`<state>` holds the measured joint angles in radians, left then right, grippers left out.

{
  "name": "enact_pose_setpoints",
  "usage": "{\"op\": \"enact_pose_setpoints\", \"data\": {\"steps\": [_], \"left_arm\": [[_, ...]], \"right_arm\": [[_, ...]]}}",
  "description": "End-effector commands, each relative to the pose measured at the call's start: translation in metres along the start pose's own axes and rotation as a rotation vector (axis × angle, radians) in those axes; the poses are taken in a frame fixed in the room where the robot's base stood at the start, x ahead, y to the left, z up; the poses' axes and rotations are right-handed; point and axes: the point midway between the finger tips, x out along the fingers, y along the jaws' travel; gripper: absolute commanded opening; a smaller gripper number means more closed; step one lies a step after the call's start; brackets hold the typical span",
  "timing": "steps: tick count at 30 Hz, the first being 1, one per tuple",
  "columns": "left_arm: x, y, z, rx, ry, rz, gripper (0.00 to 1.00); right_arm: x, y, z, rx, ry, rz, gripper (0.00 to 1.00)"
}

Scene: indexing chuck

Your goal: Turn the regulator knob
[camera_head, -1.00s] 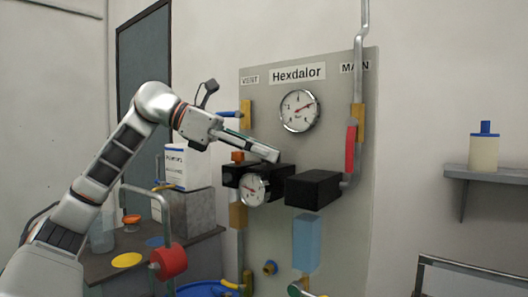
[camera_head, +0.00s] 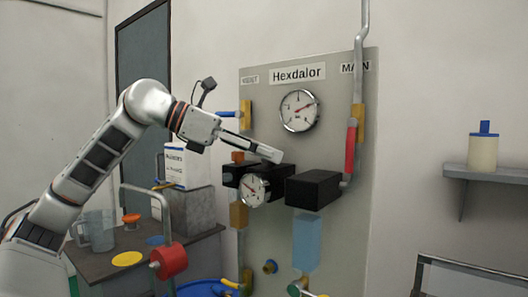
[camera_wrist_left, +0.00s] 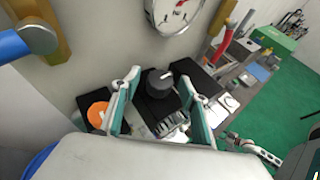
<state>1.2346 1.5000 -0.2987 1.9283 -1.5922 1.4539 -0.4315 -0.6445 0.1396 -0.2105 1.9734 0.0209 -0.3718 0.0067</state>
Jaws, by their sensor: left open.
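My left gripper (camera_head: 276,155) is in front of the panel, its fingertips at the top of the black regulator block (camera_head: 232,175). A small white gauge (camera_head: 254,190) is on the front of that block. In the left wrist view, the regulator knob (camera_wrist_left: 159,82) is round and black with a pale mark. It stands between the spread teal-padded fingers of my left gripper (camera_wrist_left: 159,108), with space on both sides. The head view does not show the knob clearly. What looks like my right gripper (camera_wrist_left: 252,149) is small at the lower right of the wrist view; its jaw state is unclear.
A second black block (camera_head: 314,189) sits right of the regulator. A large gauge (camera_head: 299,111) is above, with a red lever (camera_head: 351,149) on the right pipe and a blue lever (camera_head: 229,114) at left. A cluttered table (camera_head: 92,273) stands at lower left.

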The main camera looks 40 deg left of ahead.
Motion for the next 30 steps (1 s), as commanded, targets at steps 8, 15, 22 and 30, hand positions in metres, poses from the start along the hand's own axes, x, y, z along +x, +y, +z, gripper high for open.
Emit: {"op": "enact_pose_setpoints", "data": {"steps": [8, 15, 22, 30], "left_arm": [[-0.012, 0.001, 0.0, 0.0, 0.0, 0.004, 0.44], [-0.052, 0.002, 0.0, -0.002, 0.001, 0.007, 0.44], [-0.094, 0.001, 0.0, -0.002, -0.001, 0.005, 0.44], [-0.119, 0.0, 0.0, 0.0, 0.0, 0.001, 0.44]], "right_arm": [[0.0, 0.001, 0.002, -0.004, -0.004, 0.001, 0.4], [0.0, 0.001, 0.001, -0.002, -0.002, 0.001, 0.4], [0.0, 0.001, 0.001, -0.001, -0.001, 0.001, 0.4], [0.0, 0.001, 0.0, -0.001, -0.001, 0.001, 0.4]]}}
